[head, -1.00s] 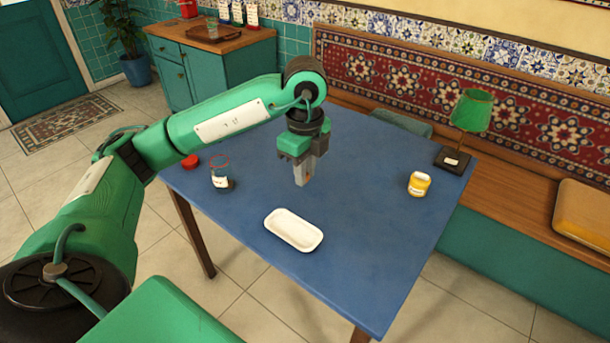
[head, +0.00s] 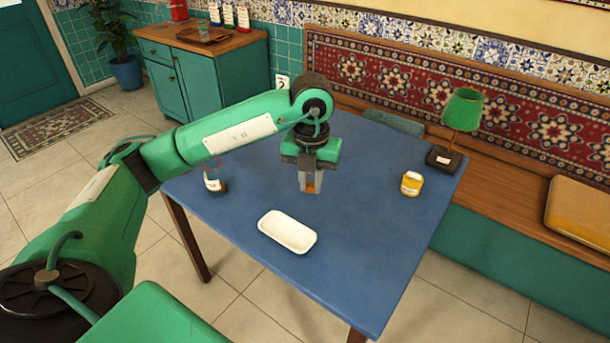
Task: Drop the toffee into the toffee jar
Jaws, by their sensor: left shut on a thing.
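My left gripper (head: 311,188) is over the middle of the blue table, fingers pointing down. It is shut on a small orange-brown toffee (head: 311,187), mostly hidden between the fingertips. A clear glass jar (head: 214,182) with a white label, a reddish rim and dark contents at the bottom stands on the left of the table; it looks like the toffee jar. My forearm passes just above and behind it. The gripper is well to the right of this jar. My right gripper is not in view.
A white tray (head: 287,232) lies at the table's front. A yellow jar (head: 411,184) stands on the right, near a green lamp (head: 463,110) at the right corner. The blue table (head: 355,250) is otherwise mostly clear.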

